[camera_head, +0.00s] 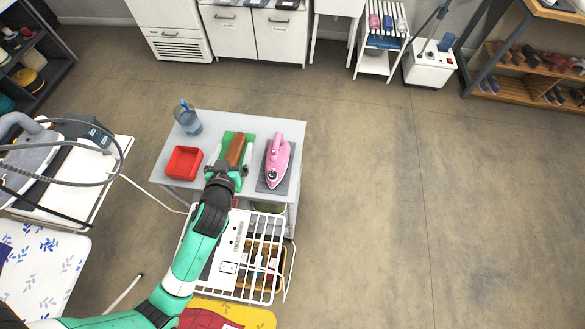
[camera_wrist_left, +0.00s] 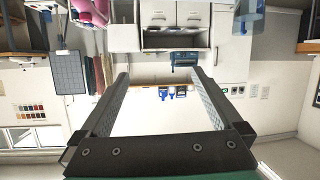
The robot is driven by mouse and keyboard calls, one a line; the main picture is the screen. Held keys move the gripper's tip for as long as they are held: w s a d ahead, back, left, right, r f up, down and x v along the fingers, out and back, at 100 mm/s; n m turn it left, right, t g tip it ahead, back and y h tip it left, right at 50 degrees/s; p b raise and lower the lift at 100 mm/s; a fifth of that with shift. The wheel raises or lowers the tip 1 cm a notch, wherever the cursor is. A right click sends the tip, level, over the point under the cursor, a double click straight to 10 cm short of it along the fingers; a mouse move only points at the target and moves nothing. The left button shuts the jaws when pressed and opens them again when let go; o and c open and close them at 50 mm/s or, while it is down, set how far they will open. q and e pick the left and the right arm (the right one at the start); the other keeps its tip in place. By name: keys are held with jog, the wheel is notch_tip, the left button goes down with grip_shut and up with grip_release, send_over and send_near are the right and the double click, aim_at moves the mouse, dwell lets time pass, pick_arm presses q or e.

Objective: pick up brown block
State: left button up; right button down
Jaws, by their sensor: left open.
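The brown block (camera_head: 236,150) is long and narrow. It lies on a green mat (camera_head: 246,151) in the middle of the light grey table (camera_head: 288,128). My left gripper (camera_head: 227,170) is at the near end of the block in the head view, with its fingers spread to either side. I cannot tell its height above the block or whether it touches it. In the left wrist view its two fingers (camera_wrist_left: 160,90) are wide apart with nothing between them. I cannot make out the block clearly in that view. My right gripper is not in view.
A red tray (camera_head: 184,162) stands left of the gripper and a blue-grey jug (camera_head: 187,118) at the back left. A pink iron (camera_head: 277,160) rests on a dark pad at the right. A white wire rack (camera_head: 262,255) is at the front. Open floor lies right of the table.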

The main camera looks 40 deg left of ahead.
pick_arm(q)
jog(key=shift+g, duration=0.8)
jog(key=s+f+b, duration=0.1)
jog(key=s+f, duration=0.1)
jog(key=f, duration=0.1)
jog(key=s+a+f+b, duration=0.1)
jog(key=s+f, duration=0.1)
jog(key=f, duration=0.2)
jog(key=s+f+b, duration=0.1)
jog(key=f, duration=0.3)
jog(key=shift+s+a+f, duration=0.15)
jog(key=shift+s+f, duration=0.05)
jog(key=shift+s, duration=0.2)
jog(key=shift+a+r, duration=0.15)
jog(key=shift+w, duration=0.3)
jog(key=b, duration=0.1)
send_near(232, 153)
jog(key=x, duration=0.2)
jog(key=shift+w+a+f, duration=0.2)
jog(key=shift+w+f, duration=0.05)
jog(key=b+x, duration=0.2)
jog(key=x, duration=0.3)
jog(key=shift+w+a, duration=0.15)
grip_shut()
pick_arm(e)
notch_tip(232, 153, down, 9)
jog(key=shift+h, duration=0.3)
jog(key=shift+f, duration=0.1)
